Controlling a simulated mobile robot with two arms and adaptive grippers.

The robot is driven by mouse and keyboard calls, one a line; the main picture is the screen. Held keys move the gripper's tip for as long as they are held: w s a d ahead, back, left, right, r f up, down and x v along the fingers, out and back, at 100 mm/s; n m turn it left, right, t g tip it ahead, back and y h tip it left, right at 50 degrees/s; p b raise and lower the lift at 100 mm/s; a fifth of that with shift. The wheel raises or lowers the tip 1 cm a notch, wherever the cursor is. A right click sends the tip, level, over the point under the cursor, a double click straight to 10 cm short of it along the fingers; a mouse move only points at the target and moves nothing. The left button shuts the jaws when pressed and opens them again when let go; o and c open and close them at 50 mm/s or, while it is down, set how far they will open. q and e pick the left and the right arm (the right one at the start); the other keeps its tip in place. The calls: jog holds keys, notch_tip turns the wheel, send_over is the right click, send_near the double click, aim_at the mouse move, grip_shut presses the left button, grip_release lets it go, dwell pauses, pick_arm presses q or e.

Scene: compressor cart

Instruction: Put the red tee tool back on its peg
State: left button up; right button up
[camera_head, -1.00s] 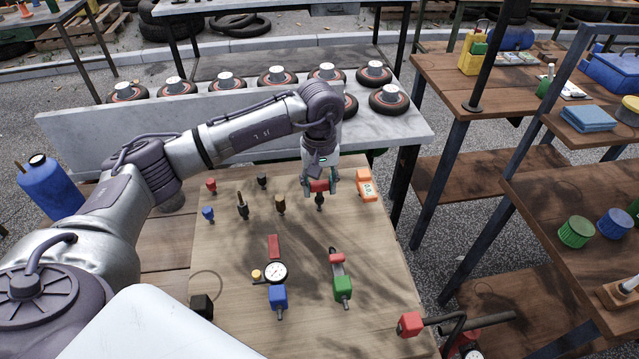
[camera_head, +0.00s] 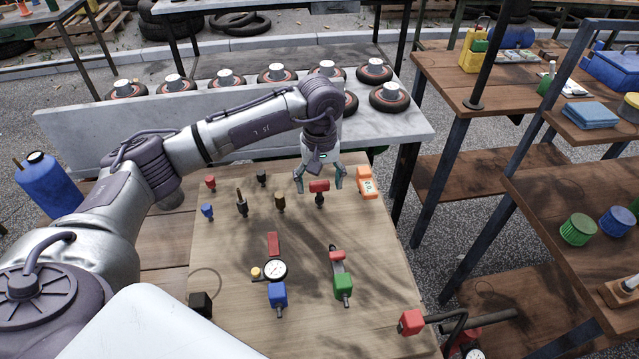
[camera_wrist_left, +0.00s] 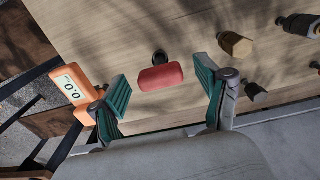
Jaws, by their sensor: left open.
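The red tee tool (camera_head: 319,187) is at the upper right of the wooden board, its red crossbar above a short dark stem. In the left wrist view its red bar (camera_wrist_left: 160,77) lies between the fingers, with clear gaps on both sides. My left gripper (camera_head: 319,181) is open just behind the tool, and its green-padded fingers (camera_wrist_left: 162,86) do not touch it. No separate peg can be made out; I cannot tell how the stem is seated. My right gripper is not in view.
An orange meter (camera_head: 366,183) stands close to the right of the gripper. Several small tools, including a brown-headed one (camera_head: 280,202), stand to the left. A dial gauge (camera_head: 275,270) and a green-bodied tool (camera_head: 343,287) are nearer. A grey bench (camera_head: 420,132) with wheels lies behind.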

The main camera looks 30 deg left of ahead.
aim_at(320, 183)
pick_arm(q)
notch_tip(320, 183, up, 11)
dwell(0.3)
jog(key=shift+r, duration=0.1)
dwell(0.5)
